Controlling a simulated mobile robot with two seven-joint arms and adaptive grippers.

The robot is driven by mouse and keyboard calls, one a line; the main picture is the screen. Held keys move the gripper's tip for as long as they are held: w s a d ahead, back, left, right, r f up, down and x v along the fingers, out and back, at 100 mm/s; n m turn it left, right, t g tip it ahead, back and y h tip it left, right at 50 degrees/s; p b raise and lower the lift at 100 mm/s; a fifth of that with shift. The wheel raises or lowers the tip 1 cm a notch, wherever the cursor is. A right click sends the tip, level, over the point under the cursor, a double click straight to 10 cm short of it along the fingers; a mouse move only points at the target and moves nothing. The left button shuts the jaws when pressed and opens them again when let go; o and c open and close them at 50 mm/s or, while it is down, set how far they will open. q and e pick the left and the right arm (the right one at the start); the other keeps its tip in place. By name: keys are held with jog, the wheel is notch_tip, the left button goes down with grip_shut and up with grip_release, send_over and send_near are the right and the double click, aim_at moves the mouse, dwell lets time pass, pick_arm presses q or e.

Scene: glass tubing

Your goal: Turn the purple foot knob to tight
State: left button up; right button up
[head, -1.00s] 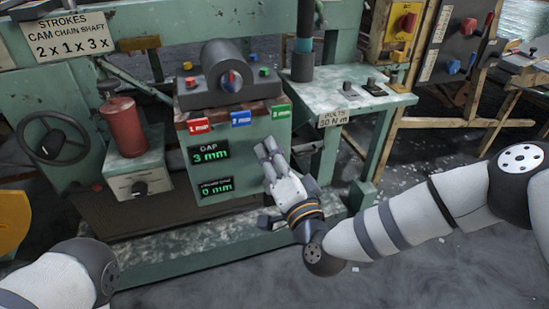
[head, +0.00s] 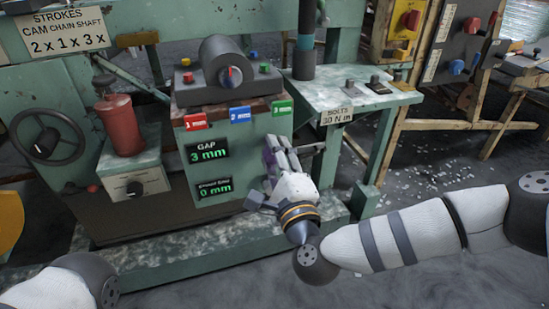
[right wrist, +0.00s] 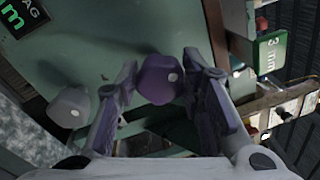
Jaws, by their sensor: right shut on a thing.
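The purple foot knob (right wrist: 158,80) shows in the right wrist view on the front of the green machine, with a small white dot on it. My right gripper (right wrist: 160,66) has one finger on each side of the knob and is shut on it. In the head view the right gripper (head: 281,153) is at the right side of the machine's front, and a bit of purple (head: 268,157) shows by its fingers. Most of the knob is hidden there. My left gripper is out of view; only part of that arm shows.
A pale grey knob (right wrist: 68,107) with a white dot is beside the left finger. The gap display (head: 208,151) reads 3 mm, with a 0 mm display (head: 214,188) below. A green side table (head: 345,97) stands to the right, and a red cylinder (head: 120,122) at left.

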jog(key=shift+a+m+h+b, duration=0.1)
jog(key=shift+m+h+b, duration=0.4)
jog(key=shift+m, duration=1.9)
jog(key=shift+r, duration=0.1)
jog(key=o, duration=1.2)
jog(key=shift+s, duration=0.15)
jog(key=v, duration=1.1)
jog(key=shift+s+d, duration=0.25)
jog(key=shift+s, duration=0.1)
